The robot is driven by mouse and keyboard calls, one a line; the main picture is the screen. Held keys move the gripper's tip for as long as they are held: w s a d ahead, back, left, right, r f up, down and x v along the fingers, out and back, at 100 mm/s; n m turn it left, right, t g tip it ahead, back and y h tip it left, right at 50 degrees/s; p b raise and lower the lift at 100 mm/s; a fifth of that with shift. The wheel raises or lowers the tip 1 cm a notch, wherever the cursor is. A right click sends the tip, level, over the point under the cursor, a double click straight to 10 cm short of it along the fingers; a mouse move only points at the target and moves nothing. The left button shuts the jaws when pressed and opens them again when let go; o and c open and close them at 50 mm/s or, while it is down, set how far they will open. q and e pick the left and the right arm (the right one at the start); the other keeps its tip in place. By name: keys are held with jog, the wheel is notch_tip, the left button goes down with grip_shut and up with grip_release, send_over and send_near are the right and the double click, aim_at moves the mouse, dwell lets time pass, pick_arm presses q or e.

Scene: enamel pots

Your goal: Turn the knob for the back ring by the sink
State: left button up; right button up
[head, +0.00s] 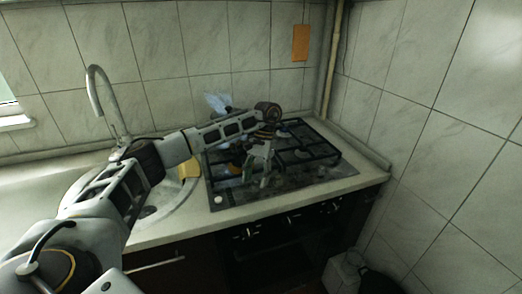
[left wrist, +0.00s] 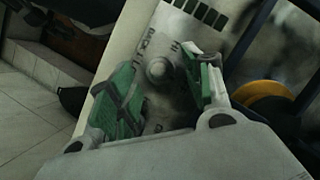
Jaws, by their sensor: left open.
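The dark hob (head: 325,172) is set in the worktop, right of the round sink (head: 172,203). My left gripper (head: 257,182) reaches down over the front part of the hob and is open. In the left wrist view, a round pale knob (left wrist: 158,69) on a light panel shows between the two green-padded fingers of the gripper (left wrist: 157,64). Printed lettering beside it seems to start with "BACK". I cannot tell whether the fingers touch the knob. Another white knob (head: 218,199) is at the hob's front left. My right gripper is not in view.
The tap (head: 110,110) rises behind the sink. A yellow sponge-like block (head: 189,170) is at the sink's right edge. An orange-yellow round thing (left wrist: 262,92) is close to the right finger. Oven knobs (head: 295,219) line the front below. Tiled walls close off the back and right.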

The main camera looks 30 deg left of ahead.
pick_arm(q)
jog(key=v, duration=1)
jog(key=shift+r, duration=0.3)
dwell(0.5)
jog(key=shift+w, duration=0.1)
jog(key=shift+r, duration=0.1)
dwell(0.5)
notch_tip(320, 180, up, 21)
jog(key=p, duration=2.1)
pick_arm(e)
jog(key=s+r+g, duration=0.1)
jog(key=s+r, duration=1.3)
pick_arm(q)
jog(key=shift+r+p, duration=0.5)
jog(key=shift+p, duration=0.1)
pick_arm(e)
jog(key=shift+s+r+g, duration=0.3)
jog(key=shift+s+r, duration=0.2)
